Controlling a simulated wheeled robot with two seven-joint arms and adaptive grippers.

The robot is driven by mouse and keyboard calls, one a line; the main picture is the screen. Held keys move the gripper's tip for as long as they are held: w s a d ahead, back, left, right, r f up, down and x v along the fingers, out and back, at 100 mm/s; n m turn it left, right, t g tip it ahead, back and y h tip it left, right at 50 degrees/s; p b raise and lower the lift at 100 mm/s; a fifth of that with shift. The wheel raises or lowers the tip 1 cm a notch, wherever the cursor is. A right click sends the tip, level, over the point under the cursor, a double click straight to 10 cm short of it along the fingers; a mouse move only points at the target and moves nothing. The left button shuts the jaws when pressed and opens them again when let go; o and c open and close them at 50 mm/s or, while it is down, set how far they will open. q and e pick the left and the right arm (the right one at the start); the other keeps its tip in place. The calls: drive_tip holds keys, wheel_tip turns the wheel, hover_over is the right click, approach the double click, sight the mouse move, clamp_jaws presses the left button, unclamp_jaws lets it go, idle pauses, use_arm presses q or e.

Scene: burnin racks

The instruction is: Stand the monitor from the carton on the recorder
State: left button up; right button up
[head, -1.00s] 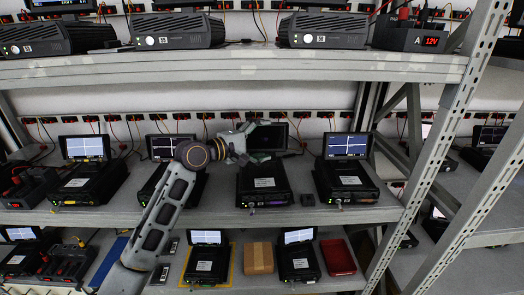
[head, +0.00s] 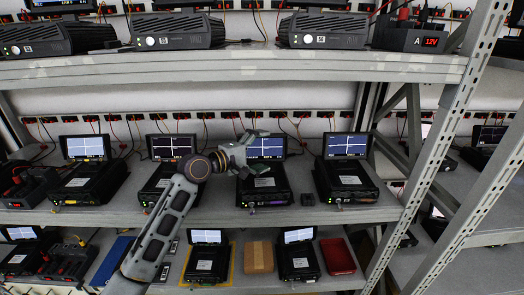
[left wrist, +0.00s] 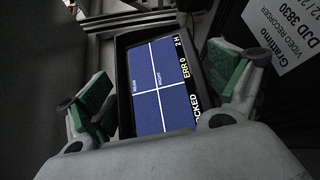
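The monitor (head: 268,146) stands upright at the back of a black recorder (head: 270,196) on the middle shelf. Its screen is lit blue with a white cross, and it fills the middle of the left wrist view (left wrist: 160,85). My left gripper (head: 254,152) is in front of the monitor, above the recorder. In the left wrist view its green-padded fingers are spread to either side of the monitor, with gaps between pads and frame. The recorder's white label shows at the right of that view. A brown carton (head: 258,257) sits on the lower shelf. My right gripper is not in view.
Similar recorders with lit monitors stand left (head: 172,180) and right (head: 345,182) on the same shelf. A small black block (head: 307,199) lies beside the recorder. The upper shelf edge (head: 240,72) is above my arm. A red tray (head: 338,257) lies below.

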use_arm(q)
drive_tip(key=shift+r, duration=0.2)
idle(0.3)
drive_tip(key=b+v, duration=0.2)
drive_tip(key=v, duration=1)
drive_tip(key=shift+f, duration=0.1)
idle(0.4)
